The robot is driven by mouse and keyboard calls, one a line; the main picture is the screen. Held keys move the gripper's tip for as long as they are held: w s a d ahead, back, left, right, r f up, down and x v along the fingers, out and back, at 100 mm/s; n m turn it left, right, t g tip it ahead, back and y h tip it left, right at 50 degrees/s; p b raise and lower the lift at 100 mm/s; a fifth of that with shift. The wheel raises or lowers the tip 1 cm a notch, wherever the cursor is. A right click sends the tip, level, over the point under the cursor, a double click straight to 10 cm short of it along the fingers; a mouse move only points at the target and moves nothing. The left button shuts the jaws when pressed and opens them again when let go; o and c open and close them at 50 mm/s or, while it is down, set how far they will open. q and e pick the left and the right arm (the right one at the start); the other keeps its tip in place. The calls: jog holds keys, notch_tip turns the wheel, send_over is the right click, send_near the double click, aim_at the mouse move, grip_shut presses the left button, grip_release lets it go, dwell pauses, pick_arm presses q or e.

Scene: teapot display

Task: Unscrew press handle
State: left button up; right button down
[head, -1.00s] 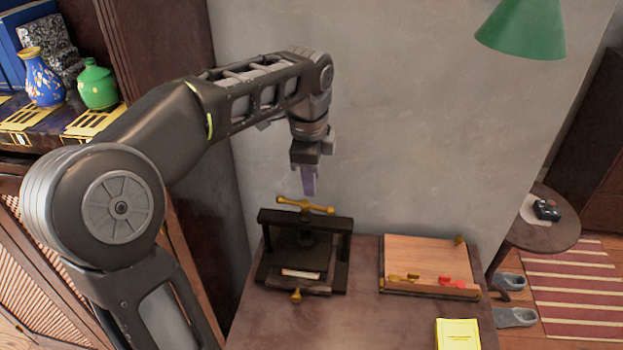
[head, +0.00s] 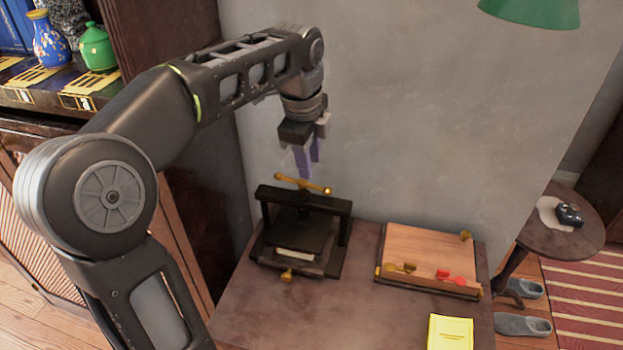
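The press (head: 345,225) is a dark frame standing on the brown table, with a brass handle (head: 318,187) lying across the top of its screw. My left gripper (head: 308,172) points down from above, its purple fingers just over the handle's middle. The two fingers look spread, with nothing seen between them. Whether a fingertip touches the handle cannot be told from this angle. A pale piece (head: 295,255) shows low in the press, and a small brass knob (head: 287,275) is at its front. My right gripper is not in view.
A wooden board (head: 430,255) with small brass and red pieces lies right of the press. A yellow booklet (head: 450,333) is at the table's front. The wall (head: 420,130) rises behind. A green lamp shade (head: 530,12) hangs at upper right.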

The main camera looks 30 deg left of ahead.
aim_at(312, 187)
pick_arm(q)
jog(key=f, duration=0.3)
jog(key=w+f, duration=0.1)
jog(key=f, duration=0.2)
jog(key=shift+w+a+f, duration=0.1)
jog(key=shift+w, duration=0.05)
grip_shut()
dwell(0.4)
